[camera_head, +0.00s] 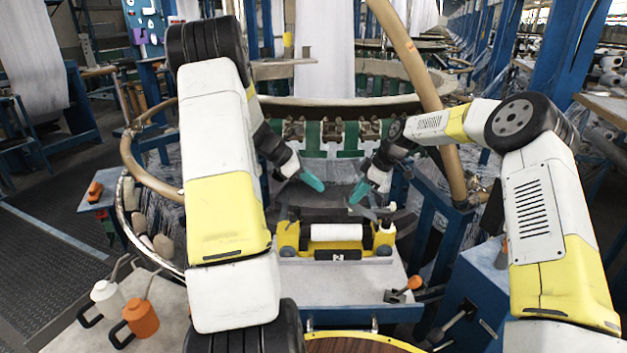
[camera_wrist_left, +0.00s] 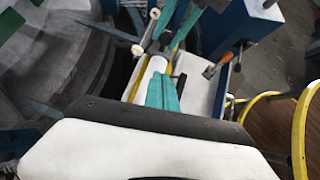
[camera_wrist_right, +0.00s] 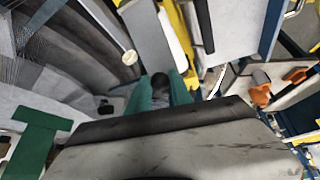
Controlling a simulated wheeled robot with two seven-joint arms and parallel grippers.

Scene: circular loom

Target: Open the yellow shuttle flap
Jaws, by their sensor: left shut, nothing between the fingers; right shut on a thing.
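The yellow shuttle (camera_head: 288,252) sits on the pale table in the middle of the head view, with a white spool (camera_head: 336,232) lying in it. In the left wrist view the spool (camera_wrist_left: 152,70) lies just beyond my fingertips. My left gripper (camera_head: 313,181) is shut and empty, above and behind the shuttle. My right gripper (camera_head: 358,192) is above the shuttle's back right; its teal fingers are shut on a small dark piece (camera_wrist_right: 160,84). I cannot tell whether that piece belongs to the flap. The flap itself cannot be made out clearly.
The pale table (camera_head: 340,292) carries an orange-handled tool (camera_head: 404,290) at the right. A white bottle (camera_head: 107,297) and an orange bottle (camera_head: 141,318) stand at the lower left. The loom ring (camera_head: 340,104) curves behind the grippers. A tan pole (camera_head: 405,45) rises behind my right arm.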

